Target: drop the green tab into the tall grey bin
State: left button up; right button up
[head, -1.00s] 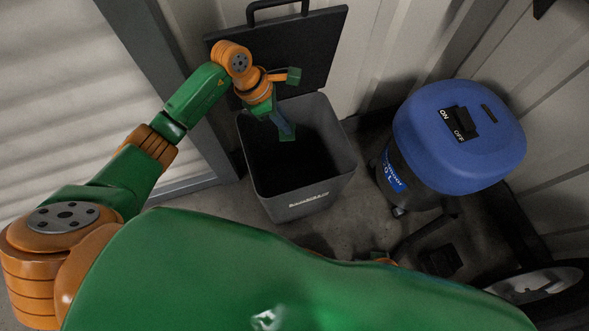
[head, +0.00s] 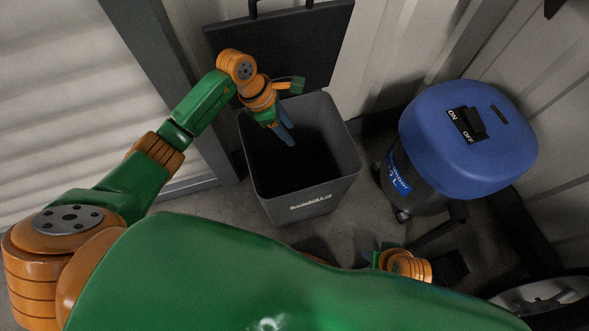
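The tall grey bin (head: 318,198) stands open in the middle of the view, its dark lid (head: 285,48) tipped up against the wall behind. My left gripper (head: 287,131) points down over the bin's mouth. Its blue-grey fingers look spread apart, with nothing seen between them. I do not see the green tab now; the bin's inside is dark and its floor cannot be made out. Part of my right gripper (head: 373,256) shows low, right of the bin, mostly behind my own green arm link. Its fingertips are too hidden to tell their state.
A blue-topped vacuum (head: 465,140) with an ON/OFF switch stands right of the bin. A wheel (head: 545,296) and dark frame parts lie at lower right. Pale ribbed walls close in the back and right. A narrow strip of floor is free between bin and vacuum.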

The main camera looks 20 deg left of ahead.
pick_arm(q)
jog(key=p+v, duration=0.2)
jog(key=v, duration=0.5)
pick_arm(e)
jog(key=s+f, duration=0.1)
jog(key=f, duration=0.2)
jog(key=s+f, duration=0.1)
jog(key=shift+s+d+f, duration=0.3)
pick_arm(q)
jog(key=shift+r, duration=0.1)
